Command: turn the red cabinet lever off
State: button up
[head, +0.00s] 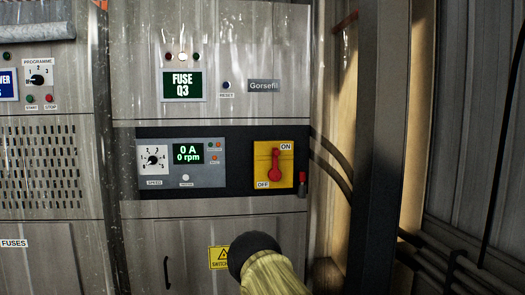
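The red cabinet lever (275,168) sits on a yellow plate (260,160) at the right end of the dark panel strip. The plate reads ON at its upper right and OFF at its lower left. The lever stands about upright, its narrow end up near the ON label and its thicker round part lower down. Nothing touches it. My arm, yellow with a dark rounded part, comes up from the bottom edge below the plate. My gripper's fingers do not show.
Left of the lever is a grey speed panel (215,178) with a knob and a display reading 0 A, 0 rpm. A small red item (302,178) hangs right of the plate. A dark post (378,150) and cables stand further right. My arm partly covers a yellow warning sign (217,254).

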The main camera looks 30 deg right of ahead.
aim_at(275, 175)
jog(key=i, duration=1)
jog(key=z, duration=1.2)
